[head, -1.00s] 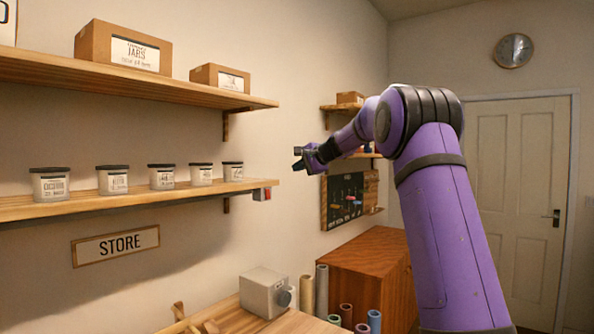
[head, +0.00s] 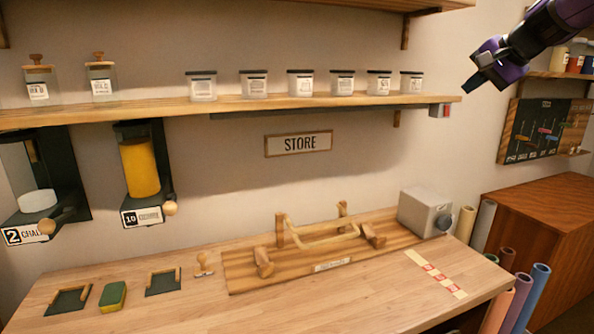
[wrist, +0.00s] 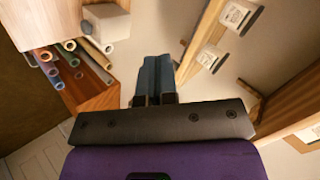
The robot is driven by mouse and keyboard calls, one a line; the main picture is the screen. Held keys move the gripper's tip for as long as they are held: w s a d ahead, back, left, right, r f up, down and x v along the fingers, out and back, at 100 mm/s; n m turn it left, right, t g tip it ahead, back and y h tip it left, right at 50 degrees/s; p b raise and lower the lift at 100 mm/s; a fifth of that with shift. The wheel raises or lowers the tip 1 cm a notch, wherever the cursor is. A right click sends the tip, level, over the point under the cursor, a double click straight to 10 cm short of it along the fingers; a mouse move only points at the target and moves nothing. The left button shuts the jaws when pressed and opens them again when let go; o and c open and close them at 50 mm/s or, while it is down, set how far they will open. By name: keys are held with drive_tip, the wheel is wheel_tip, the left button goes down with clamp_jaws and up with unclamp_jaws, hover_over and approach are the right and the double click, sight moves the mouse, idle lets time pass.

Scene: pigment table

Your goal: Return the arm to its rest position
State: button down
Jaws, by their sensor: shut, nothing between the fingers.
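My gripper (head: 482,79) is at the upper right of the head view, held in the air near the right end of the jar shelf. It is shut and empty. In the wrist view its dark fingers (wrist: 154,78) lie together with nothing between them. My purple arm runs off the upper right corner of the head view, so most of it is out of the picture.
The shelf (head: 250,103) with several lidded jars ends close to my gripper, with a red switch (head: 446,110) on its end. Below are the worktable (head: 215,308), a grey box (head: 424,212) and a wooden cabinet (head: 545,222). A chalkboard (head: 540,132) hangs at right.

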drive_tip(key=s+a+f+n+g+h, duration=0.1)
drive_tip(key=s+a+f+n, duration=0.2)
drive_tip(key=s, duration=0.6)
drive_tip(key=s+a+f+n+g+h, duration=0.1)
drive_tip(key=s+a+f, duration=0.1)
drive_tip(key=s+a, duration=0.5)
drive_tip(key=s+d+f+n+h, duration=0.1)
drive_tip(key=s+f+n, duration=0.1)
drive_tip(key=s+f, duration=0.3)
drive_tip(key=s+d+f+n+g+h, duration=0.1)
drive_tip(key=s+f, duration=0.4)
drive_tip(key=s, duration=0.8)
drive_tip(key=shift+s+f+n+g, duration=0.3)
drive_tip(key=shift+s+f+n, duration=0.05)
drive_tip(key=shift+n, duration=0.45)
